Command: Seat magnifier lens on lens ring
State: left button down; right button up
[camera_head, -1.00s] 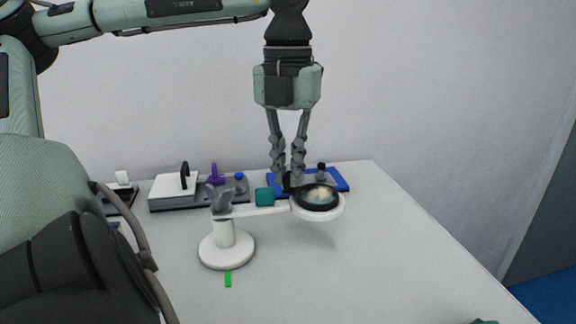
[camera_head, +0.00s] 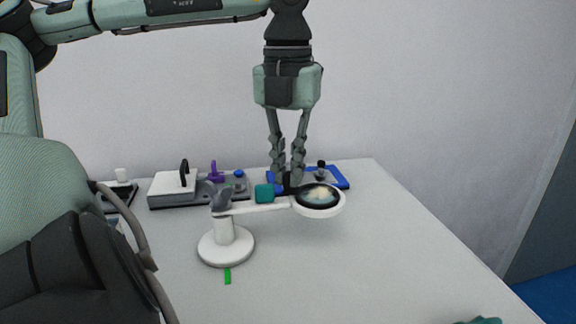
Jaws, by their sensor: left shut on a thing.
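The magnifier lens (camera_head: 319,194) is a round glass disc in a black rim with a dark tab on its left. It lies over the white lens ring (camera_head: 319,212) at the right end of the white lamp arm (camera_head: 262,207). I cannot tell whether it rests fully flat in the ring. My left gripper (camera_head: 289,184) points down and is shut on the lens tab.
Behind stand a white and grey device (camera_head: 175,190) with black and purple handles, and a blue tray (camera_head: 340,180) with a black knob. A green strip (camera_head: 228,276) lies in front of the base. The table's right and front are mostly clear.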

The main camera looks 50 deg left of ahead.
pick_arm(q)
jog(key=c, duration=1.5)
grip_release()
jog(key=shift+c, duration=0.2)
notch_tip(320, 180, up, 12)
jog(key=shift+s, duration=0.1)
